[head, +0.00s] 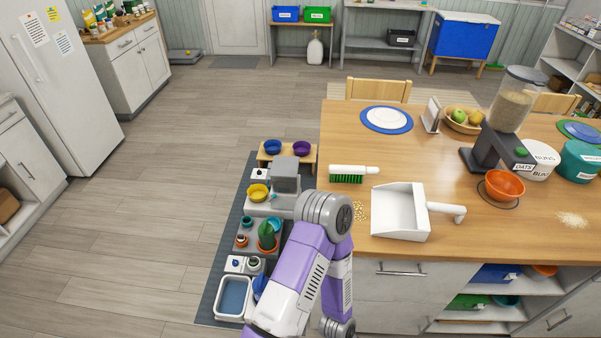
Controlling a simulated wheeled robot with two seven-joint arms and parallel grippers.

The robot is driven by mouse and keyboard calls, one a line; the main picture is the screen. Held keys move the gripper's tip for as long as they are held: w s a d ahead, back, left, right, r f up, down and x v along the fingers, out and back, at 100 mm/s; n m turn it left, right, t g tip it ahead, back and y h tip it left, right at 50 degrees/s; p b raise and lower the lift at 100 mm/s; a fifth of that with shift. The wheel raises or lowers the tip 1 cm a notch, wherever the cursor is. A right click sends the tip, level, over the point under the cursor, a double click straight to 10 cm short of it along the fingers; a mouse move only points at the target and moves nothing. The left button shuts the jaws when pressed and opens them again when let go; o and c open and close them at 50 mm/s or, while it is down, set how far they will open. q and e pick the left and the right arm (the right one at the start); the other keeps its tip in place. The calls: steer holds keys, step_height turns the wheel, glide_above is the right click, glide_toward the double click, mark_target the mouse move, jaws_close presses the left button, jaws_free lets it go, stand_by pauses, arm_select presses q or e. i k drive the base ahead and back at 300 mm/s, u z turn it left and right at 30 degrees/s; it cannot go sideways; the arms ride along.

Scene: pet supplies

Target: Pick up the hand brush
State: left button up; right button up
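The hand brush (349,169) lies on the near left part of the wooden table (300,0). It has a white back and handle and green bristles, with the handle pointing right. A white dustpan (399,212) lies just in front of it and to the right, its handle also pointing right. A purple and white arm of mine rises from the bottom edge and bends beside the table's left edge.
Spilled grains (360,212) lie left of the dustpan. An orange bowl (504,186) and an oats dispenser (492,146) stand to the right. A plate (386,119) lies behind the brush. Bowls and small items crowd a mat (210,300) left of the table. Floor farther left is clear.

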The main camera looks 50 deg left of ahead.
mark_target(355, 174)
steer(key=u, duration=0.85)
steer(key=i, duration=0.45)
